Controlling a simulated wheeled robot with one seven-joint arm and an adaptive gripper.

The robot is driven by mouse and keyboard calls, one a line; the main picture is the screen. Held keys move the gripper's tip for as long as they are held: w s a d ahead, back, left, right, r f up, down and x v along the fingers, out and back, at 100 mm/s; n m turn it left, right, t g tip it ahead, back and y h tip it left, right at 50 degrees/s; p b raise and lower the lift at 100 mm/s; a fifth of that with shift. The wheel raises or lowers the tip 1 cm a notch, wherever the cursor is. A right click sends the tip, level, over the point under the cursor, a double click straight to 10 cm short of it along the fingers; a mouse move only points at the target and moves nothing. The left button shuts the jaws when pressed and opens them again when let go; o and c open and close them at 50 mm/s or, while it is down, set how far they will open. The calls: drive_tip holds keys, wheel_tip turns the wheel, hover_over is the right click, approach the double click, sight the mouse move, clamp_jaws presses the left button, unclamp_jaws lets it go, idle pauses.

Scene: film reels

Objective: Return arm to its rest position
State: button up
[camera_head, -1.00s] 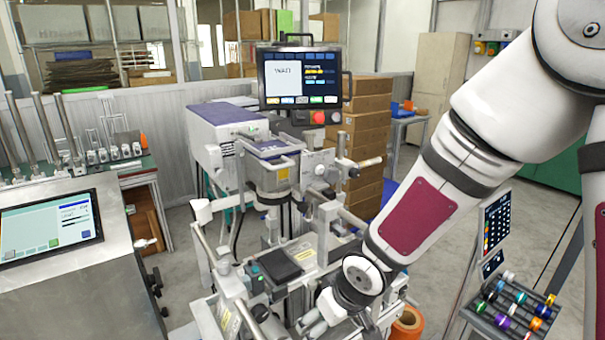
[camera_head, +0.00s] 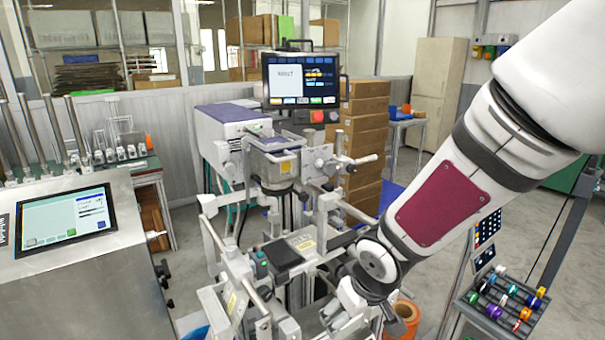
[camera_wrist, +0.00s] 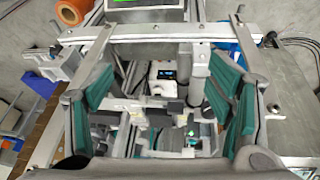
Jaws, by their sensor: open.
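My arm, white with a dark red panel, reaches from the upper right down toward the machine in the head view. My gripper (camera_head: 345,322) is at the lower middle of that view, low over the front of the machine (camera_head: 283,256), its fingertips cut off by the frame edge. In the wrist view my gripper (camera_wrist: 166,112) has its teal finger pads wide apart on the left and right. Nothing is held between them. Metal parts of the machine show beyond the gap. I cannot tell whether the fingers touch the machine.
A monitor (camera_head: 301,80) stands above the machine. An orange reel (camera_head: 402,318) is beside my wrist, low down. A rack of coloured spools (camera_head: 500,305) is at the lower right. A steel console with a screen (camera_head: 66,222) stands at left. Open floor lies at right.

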drive_tip(key=s+d+r+m+h, duration=0.2)
drive_tip(key=s+d+r, duration=0.1)
drive_tip(key=d+r, duration=0.4)
drive_tip(key=s+d+r+m+y, duration=0.1)
drive_tip(key=s+d+r+m, duration=0.1)
drive_tip(key=s+r, duration=0.9)
drive_tip(key=s+m, duration=0.1)
drive_tip(key=s, duration=0.3)
drive_tip(key=shift+s+d+r+m+t, duration=0.2)
drive_tip(key=shift+d+r+m+t, duration=0.1)
drive_tip(key=shift+d+m, duration=0.1)
